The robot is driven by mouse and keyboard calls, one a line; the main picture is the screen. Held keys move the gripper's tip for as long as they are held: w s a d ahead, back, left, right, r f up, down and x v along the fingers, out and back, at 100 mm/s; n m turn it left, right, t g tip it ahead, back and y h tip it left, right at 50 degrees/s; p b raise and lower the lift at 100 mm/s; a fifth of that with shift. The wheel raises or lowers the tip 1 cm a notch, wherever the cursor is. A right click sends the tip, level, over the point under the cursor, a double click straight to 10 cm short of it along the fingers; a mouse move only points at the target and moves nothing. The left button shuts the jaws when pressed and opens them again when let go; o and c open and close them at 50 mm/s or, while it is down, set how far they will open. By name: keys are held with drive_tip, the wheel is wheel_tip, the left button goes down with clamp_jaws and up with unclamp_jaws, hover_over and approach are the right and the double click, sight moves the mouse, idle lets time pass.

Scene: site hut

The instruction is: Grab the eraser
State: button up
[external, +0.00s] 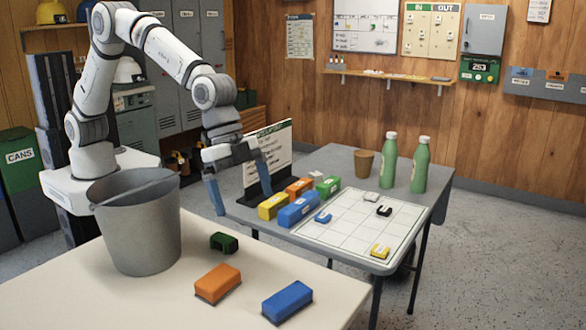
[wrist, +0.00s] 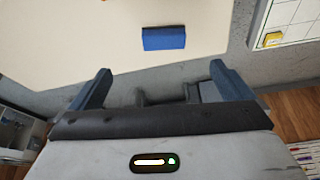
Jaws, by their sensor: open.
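Two block-shaped pieces with dark undersides, which look like erasers, lie on the cream table (external: 130,290): an orange one (external: 218,283) and a blue one (external: 287,301). The blue one also shows in the wrist view (wrist: 163,38), lying flat beyond my fingertips near the table edge. Part of the orange one (wrist: 78,2) shows at that view's top edge. My gripper (external: 243,200) is open and empty, pointing down near the gap between the two tables. In the wrist view my gripper (wrist: 161,68) has its fingers wide apart, touching neither block.
A grey bucket (external: 134,235) and a dark green piece (external: 224,242) stand on the cream table. The grey table (external: 335,157) holds a gridded board (external: 345,225), several labelled coloured blocks, a sign (external: 270,150), a brown cup (external: 364,163) and two green bottles (external: 389,160).

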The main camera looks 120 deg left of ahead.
drive_tip(key=b, duration=0.2)
approach(280, 292)
wheel_tip(280, 292, down, 3)
drive_tip(key=shift+a+p+x, duration=0.15)
drive_tip(key=shift+p+x, duration=0.15)
drive_tip(key=shift+x, duration=1.55)
drive_tip(key=shift+a+p+x, duration=0.1)
drive_tip(key=shift+p+x, duration=0.2)
drive_tip(key=shift+x, duration=1.55)
drive_tip(key=shift+w, duration=0.15)
drive_tip(key=shift+r, duration=0.1)
drive_tip(key=shift+c, duration=0.2)
drive_tip(key=c, duration=0.6)
